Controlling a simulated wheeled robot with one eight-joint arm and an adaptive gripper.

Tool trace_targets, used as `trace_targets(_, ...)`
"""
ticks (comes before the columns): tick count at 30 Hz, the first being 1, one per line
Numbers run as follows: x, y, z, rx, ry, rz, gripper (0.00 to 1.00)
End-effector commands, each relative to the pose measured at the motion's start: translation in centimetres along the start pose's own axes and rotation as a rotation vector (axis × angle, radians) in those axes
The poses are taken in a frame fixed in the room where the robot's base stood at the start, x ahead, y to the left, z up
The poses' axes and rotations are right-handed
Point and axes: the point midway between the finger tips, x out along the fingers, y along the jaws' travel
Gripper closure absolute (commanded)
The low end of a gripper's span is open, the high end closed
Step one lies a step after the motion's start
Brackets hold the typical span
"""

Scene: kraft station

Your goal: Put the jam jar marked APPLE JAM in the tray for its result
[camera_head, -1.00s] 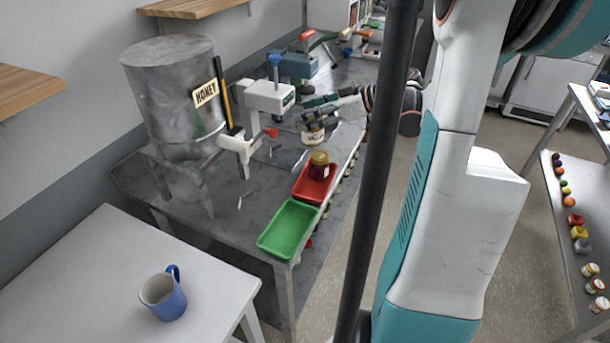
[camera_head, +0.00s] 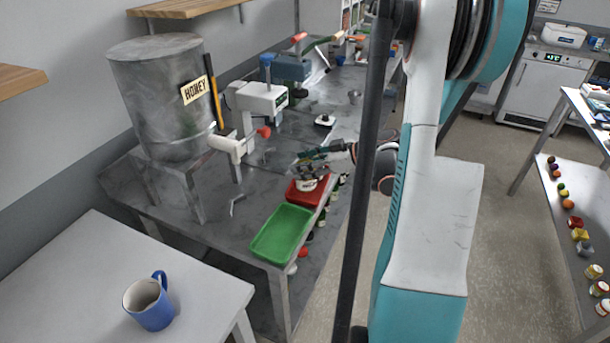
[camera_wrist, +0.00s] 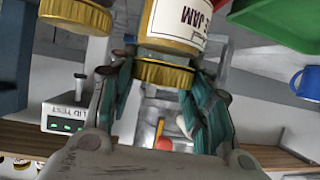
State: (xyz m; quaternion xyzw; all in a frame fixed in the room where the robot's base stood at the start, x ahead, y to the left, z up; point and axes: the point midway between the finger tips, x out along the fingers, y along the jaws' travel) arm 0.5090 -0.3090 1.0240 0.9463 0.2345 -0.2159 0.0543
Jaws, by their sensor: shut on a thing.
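My gripper (camera_head: 314,160) is over the red tray (camera_head: 316,196), with a white-labelled jar (camera_head: 306,184) below it. In the wrist view my gripper (camera_wrist: 163,90) is shut on the gold lid (camera_wrist: 165,75) of that jar. The upside-down label (camera_wrist: 184,18) reads JAM, the rest cut off. I cannot tell whether the jar touches the tray. The green tray (camera_head: 281,234) is empty in front of the red one; it also shows in the wrist view (camera_wrist: 275,20). A white tester marked LID TEST (camera_wrist: 68,115) shows green lights.
A gold-lidded object (camera_wrist: 78,14) is close beside the held jar in the wrist view. The HONEY drum (camera_head: 155,105) and a white machine (camera_head: 262,98) stand behind the trays. A blue mug (camera_head: 150,305) is on the white table (camera_head: 70,285). Shelf goods line the right side.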

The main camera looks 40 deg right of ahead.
Motion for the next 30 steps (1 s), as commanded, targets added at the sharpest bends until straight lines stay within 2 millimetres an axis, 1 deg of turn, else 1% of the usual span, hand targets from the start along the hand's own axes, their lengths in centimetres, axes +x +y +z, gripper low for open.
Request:
trace_targets(1, 0.5, 0.0, 0.9, 0.0, 0.0, 0.0, 1.0)
trace_targets(3, 0.9, 0.1, 1.9, 0.0, 0.001, 0.0, 1.0)
trace_targets(6, 1.4, 0.0, 2.8, 0.0, 0.001, 0.0, 1.0)
trace_targets(16, 1.4, 0.0, 3.0, 0.0, 0.001, 0.0, 1.0)
trace_targets(17, 1.4, 0.0, 3.0, 0.0, 0.0, 0.0, 0.5)
trace_targets(18, 1.4, 0.0, 3.0, 0.0, 0.0, 0.0, 0.46)
trace_targets(30, 1.2, 0.0, 2.7, 0.0, 0.0, 0.001, 0.46)
